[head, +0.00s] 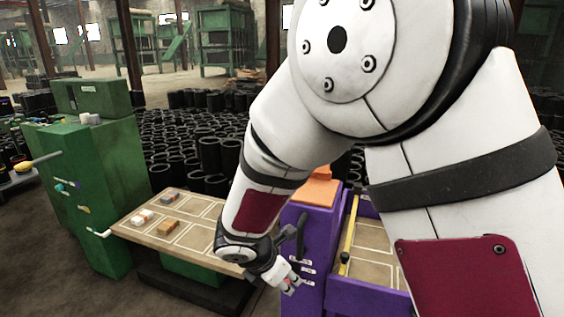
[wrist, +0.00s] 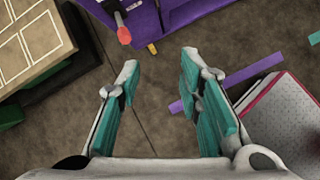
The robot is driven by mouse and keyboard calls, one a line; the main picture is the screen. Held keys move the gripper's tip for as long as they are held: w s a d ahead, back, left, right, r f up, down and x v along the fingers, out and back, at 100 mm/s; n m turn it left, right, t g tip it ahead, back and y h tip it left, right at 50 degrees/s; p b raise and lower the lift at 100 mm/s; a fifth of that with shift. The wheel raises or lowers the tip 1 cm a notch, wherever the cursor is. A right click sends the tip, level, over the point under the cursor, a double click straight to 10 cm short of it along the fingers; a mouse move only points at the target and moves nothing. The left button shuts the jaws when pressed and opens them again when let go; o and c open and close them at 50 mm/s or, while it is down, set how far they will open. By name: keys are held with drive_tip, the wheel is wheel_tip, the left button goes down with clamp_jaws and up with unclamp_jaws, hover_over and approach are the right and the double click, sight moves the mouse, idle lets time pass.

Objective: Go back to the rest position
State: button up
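My gripper (wrist: 158,100) is open in the wrist view. In the head view my gripper (head: 290,280) hangs at the right end of the tan board table, in front of the purple machine (head: 304,238). My white arm fills the right half of the head view and hides much behind it. In the wrist view the purple machine (wrist: 185,18) is at the top, apart from the fingertips.
The tan table (head: 130,232) holds several small blocks (head: 165,227) at its left. A green machine (head: 100,180) stands left of it. Many black sleeves (head: 210,153) stand behind. A yellow bar (head: 349,235) lies along the purple-edged tray. A grey plate (wrist: 290,120) is at right in the wrist view.

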drive_tip(key=s+d+r+m+p, duration=0.1)
drive_tip(key=s+d+r+m, duration=0.3)
drive_tip(key=r, duration=0.3)
drive_tip(key=s+d+r+m+g+p, duration=0.1)
drive_tip(key=s+d+r+m+p, duration=0.15)
drive_tip(key=d+r+m, duration=0.3)
drive_tip(key=s+d+r+m, duration=0.4)
drive_tip(key=d+r, duration=0.2)
drive_tip(key=r, duration=0.1)
drive_tip(key=s+d+r+m+y+p, duration=0.1)
drive_tip(key=s+r+m+y+p, duration=0.1)
drive_tip(key=s+r+m, duration=0.3)
drive_tip(key=s+d+r+m+y+p, duration=0.1)
drive_tip(key=s+r+m, duration=0.3)
drive_tip(key=s+m, duration=0.4)
drive_tip(key=s+d+p, duration=0.1)
drive_tip(key=s, duration=0.4)
drive_tip(key=shift+s+d+r+y+p, duration=0.25)
drive_tip(key=shift+s+r+y+p, duration=0.05)
drive_tip(key=shift+r+y+p, duration=0.1)
drive_tip(key=shift+f, duration=0.1)
